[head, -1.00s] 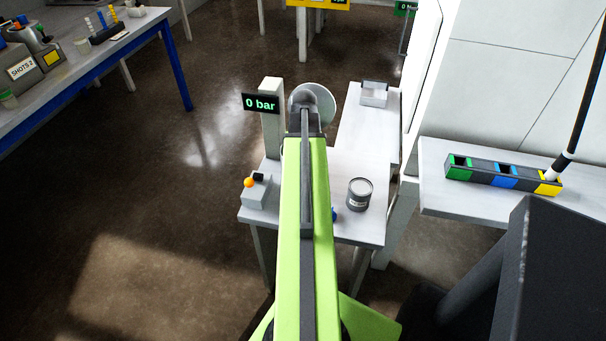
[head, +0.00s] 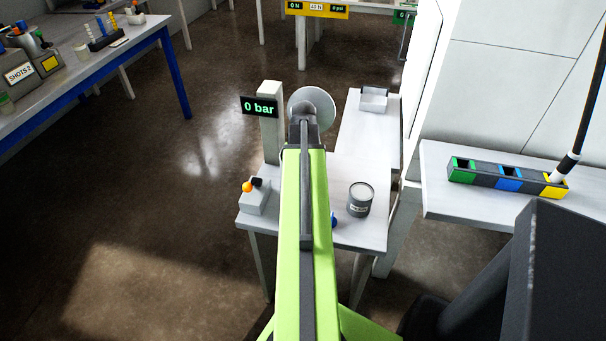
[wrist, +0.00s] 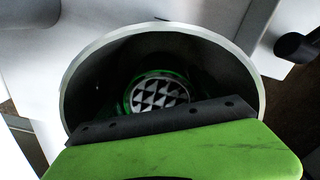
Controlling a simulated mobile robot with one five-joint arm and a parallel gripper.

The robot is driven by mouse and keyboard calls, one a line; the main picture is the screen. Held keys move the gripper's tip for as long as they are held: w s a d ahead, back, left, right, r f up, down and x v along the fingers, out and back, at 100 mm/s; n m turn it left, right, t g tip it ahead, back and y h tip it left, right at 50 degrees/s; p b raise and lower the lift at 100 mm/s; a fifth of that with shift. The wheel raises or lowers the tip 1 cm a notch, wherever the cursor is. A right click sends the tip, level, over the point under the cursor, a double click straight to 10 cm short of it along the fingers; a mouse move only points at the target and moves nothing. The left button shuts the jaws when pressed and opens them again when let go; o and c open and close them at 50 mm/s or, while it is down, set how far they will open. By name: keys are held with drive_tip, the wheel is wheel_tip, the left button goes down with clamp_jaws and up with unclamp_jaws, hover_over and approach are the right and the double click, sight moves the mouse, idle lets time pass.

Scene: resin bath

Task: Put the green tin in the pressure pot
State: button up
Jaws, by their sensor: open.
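In the wrist view the pressure pot (wrist: 80,68) is open, and I look down into its dark inside. The green tin (wrist: 127,101) sits deep inside the pot, showing a green rim around a pattern of pale triangles. My gripper (wrist: 165,118) is open above the pot's near rim. Its dark jaw edge and green body hide the near part of the pot and the tin's near edge. In the head view my green arm hides most of the pot. A round grey disc (head: 312,101), perhaps the lid, shows beyond the arm's end.
A grey can (head: 360,200) stands on the white table (head: 350,232), right of my arm. A post with a "0 bar" display (head: 260,107) and an orange-knobbed box (head: 254,198) stand on the left. A grey tray (head: 374,99) lies farther back.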

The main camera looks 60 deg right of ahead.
wheel_tip(320, 180, up, 12)
drive_tip(key=p, duration=1.1)
drive_tip(key=shift+r+p, duration=0.15)
drive_tip(key=shift+p, duration=0.25)
drive_tip(key=shift+w+a, duration=0.25)
drive_tip(key=shift+w, duration=0.05)
drive_tip(key=w+a+n, duration=0.4)
drive_tip(key=w+a, duration=1.2)
drive_tip(key=a, duration=0.5)
drive_tip(key=w+a+n, duration=0.2)
drive_tip(key=a, duration=1.2)
drive_tip(key=w+a+n, duration=0.3)
drive_tip(key=a, duration=1.2)
